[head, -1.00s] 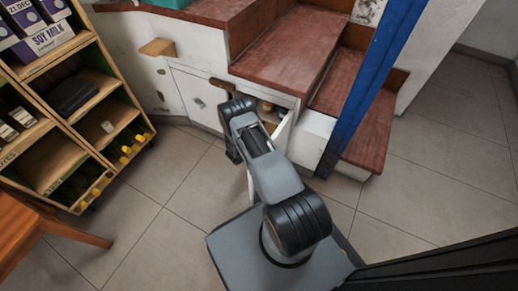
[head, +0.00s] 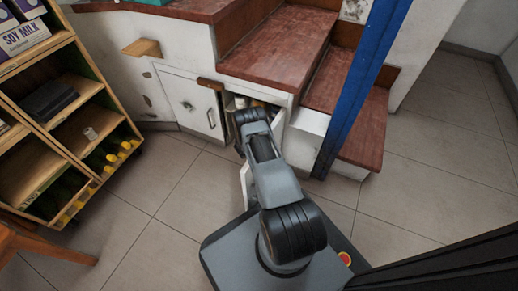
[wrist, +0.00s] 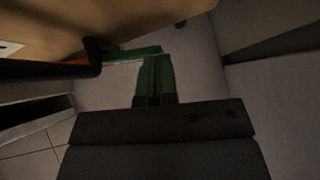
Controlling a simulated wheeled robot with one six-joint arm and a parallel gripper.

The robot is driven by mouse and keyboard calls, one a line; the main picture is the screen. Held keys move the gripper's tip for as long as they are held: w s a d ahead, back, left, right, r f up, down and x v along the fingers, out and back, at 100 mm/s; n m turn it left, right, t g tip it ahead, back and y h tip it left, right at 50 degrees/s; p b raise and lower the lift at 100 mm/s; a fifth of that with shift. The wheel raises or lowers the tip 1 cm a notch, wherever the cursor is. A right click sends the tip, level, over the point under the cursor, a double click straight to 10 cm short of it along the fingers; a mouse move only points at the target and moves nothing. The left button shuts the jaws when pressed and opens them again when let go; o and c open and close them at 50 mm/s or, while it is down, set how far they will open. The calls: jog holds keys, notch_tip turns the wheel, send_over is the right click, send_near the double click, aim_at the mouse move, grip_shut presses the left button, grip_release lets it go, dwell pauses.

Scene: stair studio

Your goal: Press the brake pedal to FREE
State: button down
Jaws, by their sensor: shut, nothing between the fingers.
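In the wrist view my gripper (wrist: 155,70) has its two greenish fingers together, with nothing between them. Just beyond the fingertips, a thin green strip (wrist: 135,53) runs to the left and meets a small red-orange patch (wrist: 82,63). A dark bar (wrist: 50,69) lies left of these. This could be the brake pedal with its markings, but the view is too dark to be sure, and I cannot tell whether the fingers touch it. In the head view my arm reaches into the open cupboard under the stairs, and the gripper is hidden there.
An open white cupboard door (head: 246,185) stands beside my arm. Red-topped stairs (head: 285,50) and a blue post (head: 352,95) are to the right. A wooden shelf (head: 62,39) with bottles stands at left. The tiled floor (head: 430,185) at right is clear.

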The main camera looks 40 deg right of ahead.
jog(key=shift+d, duration=0.35)
jog(key=shift+a, duration=0.1)
dwell(0.4)
jog(key=shift+w+a, duration=0.1)
jog(key=shift+a, duration=0.6)
jog(key=shift+a, duration=0.1)
